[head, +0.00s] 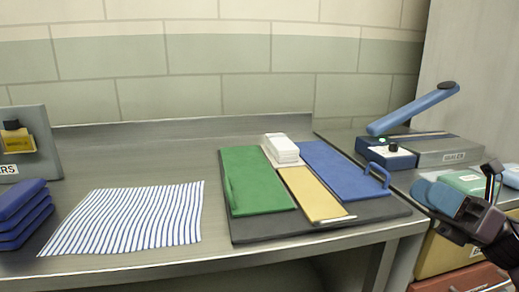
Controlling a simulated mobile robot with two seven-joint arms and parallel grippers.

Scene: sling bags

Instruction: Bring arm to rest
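My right gripper (470,193) is at the right edge, above the side counter's front. Its two fingers look apart, with nothing clearly held between them. Its arm comes in from the lower right. My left gripper is not in view. No sling bag can be made out.
A dark mat (330,221) on the steel table holds a green board (253,180), a yellow board (312,194), a blue board (343,170) and a white stack (281,149). A striped cloth (128,217) and blue stack (24,215) lie left. A sealer (430,150) stands behind my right gripper.

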